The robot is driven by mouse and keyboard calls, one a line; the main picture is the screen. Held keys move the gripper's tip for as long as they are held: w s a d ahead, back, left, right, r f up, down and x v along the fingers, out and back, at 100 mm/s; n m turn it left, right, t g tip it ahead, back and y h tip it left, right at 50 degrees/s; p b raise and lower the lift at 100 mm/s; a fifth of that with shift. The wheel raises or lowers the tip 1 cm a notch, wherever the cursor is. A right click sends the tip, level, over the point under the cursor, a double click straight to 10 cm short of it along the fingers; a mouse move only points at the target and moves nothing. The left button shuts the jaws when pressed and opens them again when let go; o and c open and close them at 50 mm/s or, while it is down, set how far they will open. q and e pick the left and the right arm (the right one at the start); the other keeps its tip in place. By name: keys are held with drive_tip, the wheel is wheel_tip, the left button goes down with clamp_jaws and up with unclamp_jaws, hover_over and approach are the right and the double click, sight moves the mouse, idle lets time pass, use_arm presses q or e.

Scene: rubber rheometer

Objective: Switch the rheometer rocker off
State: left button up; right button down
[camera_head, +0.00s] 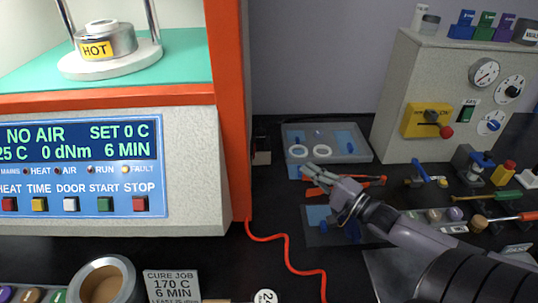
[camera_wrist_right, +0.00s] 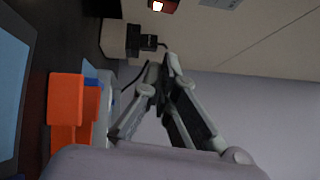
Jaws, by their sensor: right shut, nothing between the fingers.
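The rheometer (camera_head: 110,195) stands at the left of the head view, with an orange frame and a lit display reading "NO AIR". In the wrist view a small red part with a bright spot (camera_wrist_right: 158,6) shows at the top edge on a pale panel; it may be the rocker, but I cannot tell its position. My right gripper (camera_head: 308,173) is shut and empty, to the right of the rheometer, with its fingers pointing left. In the wrist view its fingertips (camera_wrist_right: 165,64) are close to a black plug-like part (camera_wrist_right: 136,39). My left gripper is out of view.
A grey tray (camera_head: 355,153) with white rings lies behind the gripper. A grey control cabinet (camera_head: 395,100) with dials stands at the right. A red cable (camera_head: 286,255) runs along the bench. Tools lie at right; a metal cup (camera_head: 103,280) stands in front.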

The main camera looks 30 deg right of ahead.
sight(254, 151)
drive_tip(key=a+x, duration=0.2)
drive_tip(key=x, duration=1.1)
drive_tip(key=shift+s+a, duration=0.4)
drive_tip(key=p, duration=0.3)
drive_tip(key=shift+w+a+r+n+g, duration=0.1)
drive_tip(key=shift+a+r+n+g, duration=0.1)
drive_tip(key=shift+a+n+g, duration=0.15)
drive_tip(key=shift+d, duration=0.1)
